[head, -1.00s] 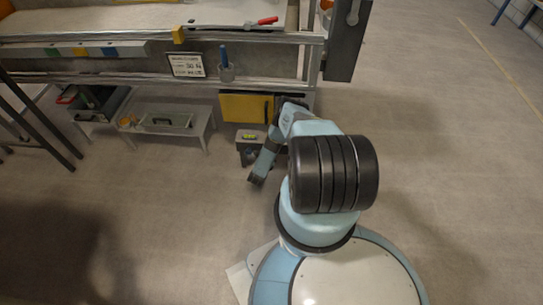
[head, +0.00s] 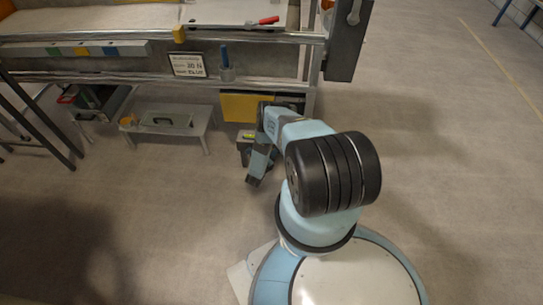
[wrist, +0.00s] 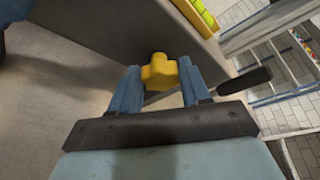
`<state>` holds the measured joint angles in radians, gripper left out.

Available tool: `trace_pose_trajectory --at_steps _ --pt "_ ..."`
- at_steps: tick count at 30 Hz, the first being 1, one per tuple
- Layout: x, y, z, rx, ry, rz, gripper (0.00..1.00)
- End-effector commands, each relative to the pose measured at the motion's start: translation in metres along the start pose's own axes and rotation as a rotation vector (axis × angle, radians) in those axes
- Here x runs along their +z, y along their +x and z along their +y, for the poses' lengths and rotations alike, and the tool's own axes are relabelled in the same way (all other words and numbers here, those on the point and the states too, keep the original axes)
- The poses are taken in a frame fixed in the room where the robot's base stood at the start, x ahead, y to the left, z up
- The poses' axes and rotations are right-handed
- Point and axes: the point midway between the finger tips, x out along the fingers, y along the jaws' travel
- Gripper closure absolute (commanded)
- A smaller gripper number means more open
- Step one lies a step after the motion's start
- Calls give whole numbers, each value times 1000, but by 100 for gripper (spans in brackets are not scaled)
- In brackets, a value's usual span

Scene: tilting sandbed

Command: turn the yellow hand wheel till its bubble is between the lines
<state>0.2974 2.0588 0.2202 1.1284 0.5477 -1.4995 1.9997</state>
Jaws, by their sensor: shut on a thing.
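The yellow hand wheel (wrist: 159,72) is a small lobed knob by the lower edge of a grey block, in the wrist view. My gripper (wrist: 160,68) has its two blue fingers on either side of the wheel, shut on it. A yellow-green level vial (wrist: 200,13) shows at the top of the wrist view, cut by the frame edge. In the head view the level (head: 247,136) sits on a grey block just left of my arm and is too small to read its bubble and lines. The wheel and my fingertips are hidden there.
A black handle (wrist: 244,81) sticks out just right of my fingers. A yellow panel (head: 246,106) hangs under the bench behind my arm. A low table (head: 165,122) with a tray stands to the left. The floor at right is clear.

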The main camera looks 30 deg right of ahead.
Motion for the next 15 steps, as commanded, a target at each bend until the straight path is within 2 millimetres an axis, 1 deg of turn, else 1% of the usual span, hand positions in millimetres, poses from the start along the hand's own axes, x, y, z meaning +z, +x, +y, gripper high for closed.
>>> trace_pose_trajectory --at_steps 2,3,9,10,15 --pt "3 -1 3 7 2 -5 84" --pt "3 -1 3 8 2 -5 51" --pt "2 -1 2 5 1 -3 31" --pt "2 -1 2 5 1 -3 30" --pt "1 0 1 3 1 -2 30"
